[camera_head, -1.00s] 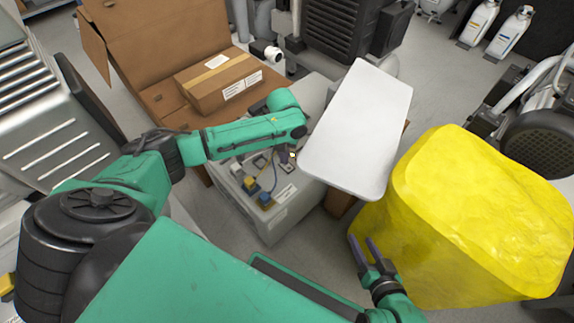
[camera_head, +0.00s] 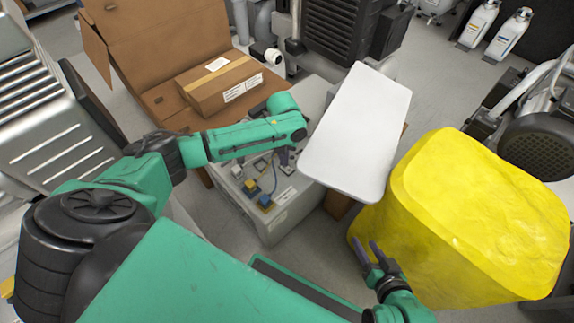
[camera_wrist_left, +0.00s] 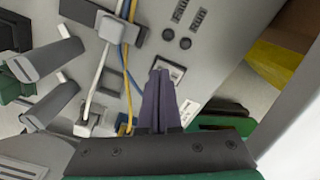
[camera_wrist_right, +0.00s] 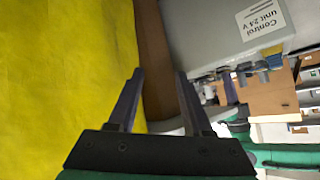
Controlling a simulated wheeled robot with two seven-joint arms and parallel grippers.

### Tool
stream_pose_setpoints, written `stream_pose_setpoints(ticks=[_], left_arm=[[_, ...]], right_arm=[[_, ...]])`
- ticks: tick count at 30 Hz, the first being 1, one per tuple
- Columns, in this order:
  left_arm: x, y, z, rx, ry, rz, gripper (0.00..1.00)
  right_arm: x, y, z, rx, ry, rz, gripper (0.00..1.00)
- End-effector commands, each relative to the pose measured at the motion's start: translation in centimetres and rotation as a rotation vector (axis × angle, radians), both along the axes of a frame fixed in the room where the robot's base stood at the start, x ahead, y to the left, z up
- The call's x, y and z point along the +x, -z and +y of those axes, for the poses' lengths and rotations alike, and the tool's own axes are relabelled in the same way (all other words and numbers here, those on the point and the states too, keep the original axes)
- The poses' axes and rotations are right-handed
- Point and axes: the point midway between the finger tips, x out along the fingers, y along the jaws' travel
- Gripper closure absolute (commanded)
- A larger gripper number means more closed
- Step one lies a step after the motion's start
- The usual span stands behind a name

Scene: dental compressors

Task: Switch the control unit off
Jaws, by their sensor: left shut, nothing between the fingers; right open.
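The control unit is a light grey box (camera_head: 278,222) left of centre in the head view, with cables and connectors on its top. Its "Control unit 24 V" label (camera_wrist_right: 262,20) shows in the right wrist view. My left gripper (camera_head: 283,155) is over its top, shut and empty. A switch's position is not readable. My right gripper (camera_head: 367,247) is open and empty beside the yellow bin; its spread fingers (camera_wrist_right: 158,82) show in the right wrist view.
A white board (camera_head: 357,130) stands close right of the left gripper. A large yellow block-like bin (camera_head: 480,215) fills the right. An open carton with a smaller taped box (camera_head: 218,85) lies behind. Blue and yellow cables (camera_wrist_left: 125,60) run beside the left fingers.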

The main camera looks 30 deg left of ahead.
Motion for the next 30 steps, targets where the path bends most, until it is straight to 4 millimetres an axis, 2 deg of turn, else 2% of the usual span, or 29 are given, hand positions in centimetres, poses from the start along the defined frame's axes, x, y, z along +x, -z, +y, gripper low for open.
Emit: stream_pose_setpoints(ticks=[1,5,20,30], left_arm=[[0.0,-0.7,0.0,0.0,0.0,0.0,1.0],[0.0,-1.4,0.0,0.0,0.0,0.0,1.0],[0.0,-2.8,0.0,0.0,0.0,-0.001,1.0],[0.1,-4.0,0.0,-0.001,0.0,-0.001,1.0]], right_arm=[[0.1,-0.8,-0.5,-0.022,-0.003,0.024,0.5],[-0.1,-1.4,-1.9,-0.087,-0.012,0.104,0.5],[-1.6,-3.3,-5.8,-0.23,-0.013,0.304,0.5],[-3.3,-5.1,-8.7,-0.317,0.002,0.446,0.5]])
